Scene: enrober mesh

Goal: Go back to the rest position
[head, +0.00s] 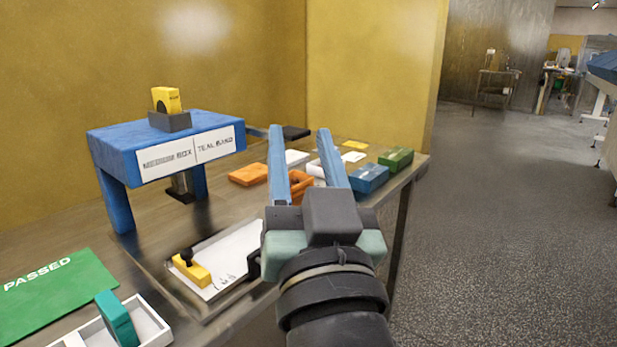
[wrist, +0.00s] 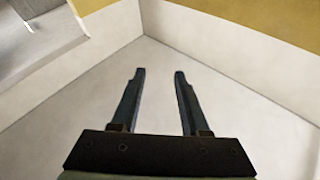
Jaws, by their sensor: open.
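My gripper (head: 299,133) is open and empty. Its two blue fingers are parted and point up and away, above the right part of the bench (head: 222,231) in the head view. In the wrist view my gripper (wrist: 158,73) also shows empty, with only pale wall or ceiling surfaces beyond the fingertips. Part of the bench behind the gripper and its wrist is hidden in the head view.
A blue stand (head: 117,143) labelled "MEDIUM BOX" and "TEAL BAND" is on the bench. Blue (head: 369,179), green (head: 396,159) and orange (head: 249,174) boxes lie around the fingers. A green "PASSED" mat (head: 58,295) is at left. Open floor (head: 500,230) lies right.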

